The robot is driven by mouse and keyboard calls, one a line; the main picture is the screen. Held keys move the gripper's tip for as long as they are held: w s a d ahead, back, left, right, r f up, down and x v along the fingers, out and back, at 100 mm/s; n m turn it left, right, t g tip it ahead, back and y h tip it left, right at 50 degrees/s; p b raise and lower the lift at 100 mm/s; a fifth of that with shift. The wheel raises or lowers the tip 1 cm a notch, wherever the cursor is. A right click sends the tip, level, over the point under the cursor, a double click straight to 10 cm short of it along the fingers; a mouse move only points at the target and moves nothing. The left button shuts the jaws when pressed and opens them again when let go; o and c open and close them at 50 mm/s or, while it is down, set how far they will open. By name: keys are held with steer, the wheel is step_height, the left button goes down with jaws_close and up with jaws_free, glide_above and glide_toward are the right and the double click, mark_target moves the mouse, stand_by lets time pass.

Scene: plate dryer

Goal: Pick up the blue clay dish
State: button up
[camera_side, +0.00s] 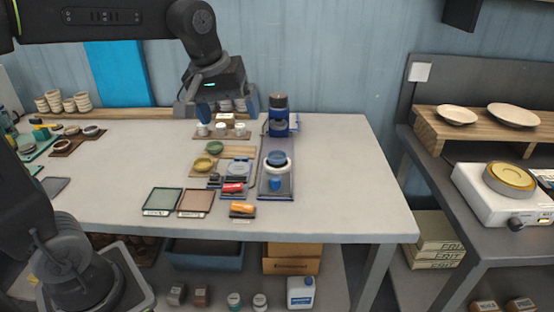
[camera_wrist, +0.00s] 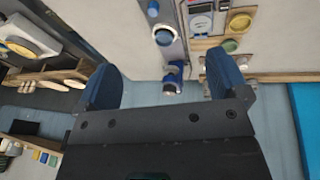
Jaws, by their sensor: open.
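The blue clay dish (camera_side: 277,157) appears to be the small round blue bowl resting on a white round base on a dark tray (camera_side: 276,186). It also shows in the wrist view (camera_wrist: 163,37), beyond the space between my fingers. My gripper (camera_side: 228,103) is open, with nothing between its fingers. In the side view it hangs over the back of the table, behind and to the left of the dish, clear of it. Both blue fingers show in the wrist view (camera_wrist: 163,66).
A blue upright device (camera_side: 278,116) stands behind the dish, and a small blue cup (camera_side: 275,184) in front. Left are a green bowl (camera_side: 215,147), a yellow bowl (camera_side: 204,164) and white cups (camera_side: 221,129). The table's right part is clear.

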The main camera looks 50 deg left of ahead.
steer(key=w+a+f+n+g, duration=0.1)
steer(key=w+a+n, duration=0.15)
steer(key=w, duration=0.25)
steer(key=w+a+f+n+g, duration=0.1)
steer(key=w+n, duration=0.2)
steer(key=w, duration=0.3)
steer(key=n+g, duration=0.1)
steer(key=n, duration=0.6)
glide_above(277, 152)
steer(key=s+d, duration=0.2)
step_height(277, 152, down, 16)
steer(key=shift+a, duration=0.1)
steer(key=shift+w+f, duration=0.15)
steer(key=shift+f, duration=2.6)
steer(key=c, duration=1)
steer(key=shift+r, duration=0.1)
